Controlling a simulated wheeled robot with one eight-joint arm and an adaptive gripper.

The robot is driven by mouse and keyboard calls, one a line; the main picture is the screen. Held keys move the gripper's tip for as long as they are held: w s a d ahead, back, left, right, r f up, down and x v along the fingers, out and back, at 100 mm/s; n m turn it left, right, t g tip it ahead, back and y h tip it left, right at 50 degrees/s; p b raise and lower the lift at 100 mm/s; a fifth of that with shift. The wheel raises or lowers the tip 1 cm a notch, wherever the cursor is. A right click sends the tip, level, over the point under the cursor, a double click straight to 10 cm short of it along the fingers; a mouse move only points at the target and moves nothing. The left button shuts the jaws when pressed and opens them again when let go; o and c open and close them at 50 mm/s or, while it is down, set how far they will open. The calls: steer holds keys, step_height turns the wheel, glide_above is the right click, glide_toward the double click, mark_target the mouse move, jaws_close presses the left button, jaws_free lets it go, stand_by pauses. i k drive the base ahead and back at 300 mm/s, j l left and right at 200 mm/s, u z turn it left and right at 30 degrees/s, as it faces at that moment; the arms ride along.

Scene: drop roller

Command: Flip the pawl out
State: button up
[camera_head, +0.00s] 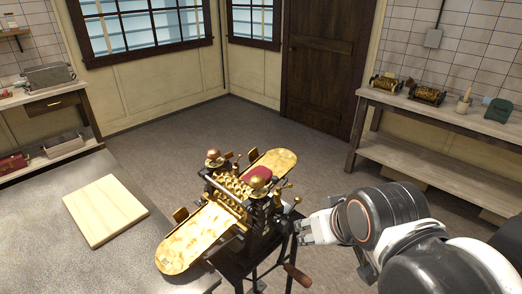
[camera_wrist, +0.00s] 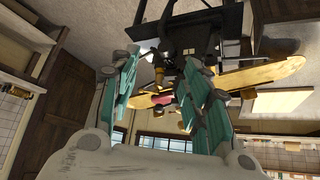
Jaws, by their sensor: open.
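The drop roller machine (camera_head: 245,195) stands on a dark metal stand, with brass rollers, knobs and a tray at each side. A red piece (camera_head: 258,173) lies on its far side. The pawl is too small to tell apart among the dark and brass parts on the machine's right side. My gripper (camera_head: 306,228) is just right of the machine, apart from it as far as I can tell. In the wrist view my gripper (camera_wrist: 160,64) has its two teal fingers spread with nothing held between them. The machine (camera_wrist: 190,30) appears beyond them, upside down.
A crank with a wooden handle (camera_head: 297,275) sticks out low, below my gripper. A grey table (camera_head: 50,220) with a pale wooden board (camera_head: 105,209) is at left. A bench (camera_head: 440,115) with small machines stands at back right. The floor behind is clear.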

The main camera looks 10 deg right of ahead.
mark_target(298, 200)
steer(key=l+u, duration=0.15)
steer(key=u, duration=0.35)
steer(key=i+l+u, duration=0.1)
steer(key=u, duration=0.35)
steer(key=l+u, duration=0.15)
steer(key=l, duration=0.35)
steer(key=l+u, duration=0.2)
steer(key=l, duration=0.25)
steer(key=k+l+u, duration=0.15)
steer(key=l, duration=0.3)
steer(key=l+u, duration=0.2)
steer(key=l, duration=0.3)
steer(key=k+l+z, duration=0.1)
steer(key=l, duration=0.25)
steer(key=k+l+z, duration=0.1)
steer(key=k+z, duration=0.25)
